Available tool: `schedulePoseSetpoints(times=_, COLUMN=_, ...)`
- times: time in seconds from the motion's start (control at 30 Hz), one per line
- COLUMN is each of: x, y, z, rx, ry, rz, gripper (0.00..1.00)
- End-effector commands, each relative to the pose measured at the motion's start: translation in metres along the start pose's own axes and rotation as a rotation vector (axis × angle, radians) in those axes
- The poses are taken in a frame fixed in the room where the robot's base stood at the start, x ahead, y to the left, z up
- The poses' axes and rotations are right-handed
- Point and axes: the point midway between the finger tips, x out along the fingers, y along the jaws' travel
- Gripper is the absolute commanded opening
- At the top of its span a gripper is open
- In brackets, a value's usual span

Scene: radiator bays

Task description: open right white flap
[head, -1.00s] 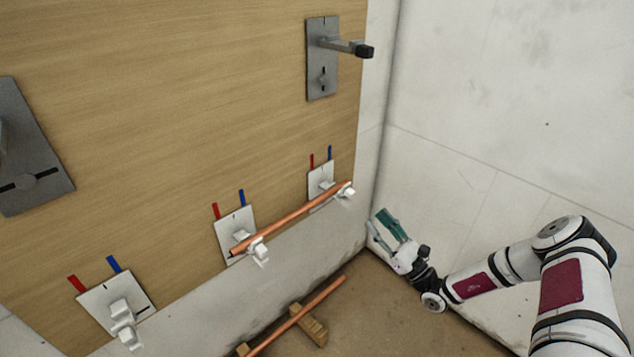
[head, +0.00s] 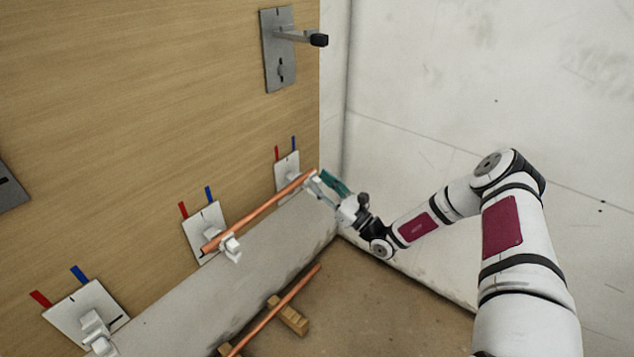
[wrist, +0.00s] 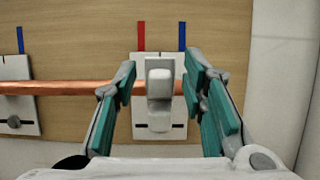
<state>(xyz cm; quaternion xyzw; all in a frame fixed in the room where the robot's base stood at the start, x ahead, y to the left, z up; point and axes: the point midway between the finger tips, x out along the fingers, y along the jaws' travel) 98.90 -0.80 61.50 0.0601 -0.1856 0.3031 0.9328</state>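The right white flap (wrist: 159,85) is a small block on the right white plate (wrist: 143,118), below a red and a blue mark. It stands in front of the copper pipe (wrist: 70,88), covering part of it. In the head view the right flap (head: 312,183) is partly hidden by my fingers. My gripper (wrist: 160,78) is open, with its teal-padded fingers on either side of the flap; a narrow gap shows on each side. In the head view my gripper (head: 326,184) is at the pipe's right end.
A grey plate with a lever (head: 278,50) is above. A second copper pipe (head: 280,308) lies low on wooden blocks (head: 290,316). A pale wall (head: 420,110) stands close on the right.

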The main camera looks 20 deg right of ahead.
Motion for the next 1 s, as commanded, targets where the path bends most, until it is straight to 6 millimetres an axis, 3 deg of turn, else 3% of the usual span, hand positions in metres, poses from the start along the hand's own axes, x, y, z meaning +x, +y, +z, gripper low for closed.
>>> schedulePoseSetpoints(times=0.2, x=0.017, y=0.0, z=0.0, rx=-0.001, ry=0.0, rz=0.001, gripper=0.38)
schedulePoseSetpoints(times=0.5, x=0.019, y=0.0, z=0.0, rx=0.0, ry=0.0, rz=0.0, gripper=0.38)
schedulePoseSetpoints(times=0.7, x=0.019, y=0.0, z=0.0, rx=0.0, ry=0.0, rz=0.0, gripper=0.0)
schedulePoseSetpoints(times=1.0, x=0.021, y=0.0, z=0.004, rx=0.0, ry=0.041, rz=0.001, gripper=0.0)
